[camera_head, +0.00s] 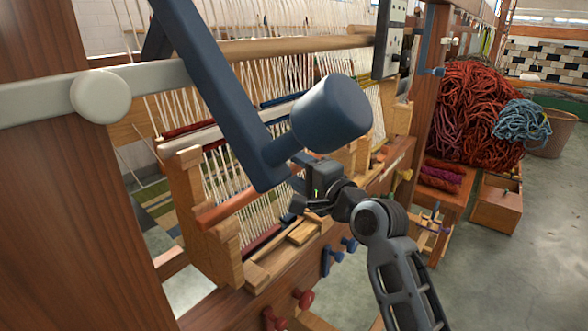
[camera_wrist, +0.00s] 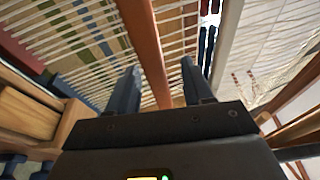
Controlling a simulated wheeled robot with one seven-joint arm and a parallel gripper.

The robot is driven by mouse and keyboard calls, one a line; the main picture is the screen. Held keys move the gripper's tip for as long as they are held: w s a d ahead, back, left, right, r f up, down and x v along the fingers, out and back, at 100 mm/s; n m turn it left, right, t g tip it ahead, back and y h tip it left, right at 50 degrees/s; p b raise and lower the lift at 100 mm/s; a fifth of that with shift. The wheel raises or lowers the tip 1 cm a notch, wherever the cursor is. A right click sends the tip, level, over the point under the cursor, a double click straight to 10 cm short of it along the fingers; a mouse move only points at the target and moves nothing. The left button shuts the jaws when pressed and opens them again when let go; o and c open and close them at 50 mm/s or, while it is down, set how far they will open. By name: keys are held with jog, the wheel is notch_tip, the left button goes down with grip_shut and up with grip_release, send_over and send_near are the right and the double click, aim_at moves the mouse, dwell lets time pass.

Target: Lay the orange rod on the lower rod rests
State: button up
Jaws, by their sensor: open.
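The orange rod (camera_head: 235,204) slants across the front of the white warp threads in the head view. Its left end is at a step of the stepped wooden upright (camera_head: 188,190); whether it bears on the lower rest there I cannot tell. Its right end is hidden behind the blue crank and my gripper. My gripper (camera_head: 299,172) is by the rod's right part, partly covered by the crank. In the wrist view the rod (camera_wrist: 146,45) runs between the two spread fingers (camera_wrist: 158,72), with a gap visible on the right. My gripper is open.
A large blue crank (camera_head: 225,95) hangs in front of the loom, close to my gripper. Red pegs (camera_head: 303,298) and blue pegs stick out from the lower beam. A heap of red wool (camera_head: 480,110) stands at the right. The floor at the right is mostly clear.

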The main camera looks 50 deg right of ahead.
jog(key=b+v, duration=0.1)
jog(key=v, duration=1)
jog(key=s+a+f+n+g, duration=0.1)
jog(key=s+a+f+n, duration=0.25)
jog(key=a+f, duration=0.3)
jog(key=s+a+f+n+y, duration=0.1)
jog(key=s+a+f+n, duration=0.1)
jog(key=s+a+n, duration=0.2)
jog(key=s+a+f+n+g+y, duration=0.1)
jog(key=s+a+n, duration=0.4)
jog(key=s, duration=0.5)
jog(key=s+a+f+n+y, duration=0.2)
jog(key=s+a+f+n, duration=0.1)
jog(key=s+n, duration=0.5)
jog(key=shift+a+g, duration=0.4)
jog(key=shift+a, duration=0.45)
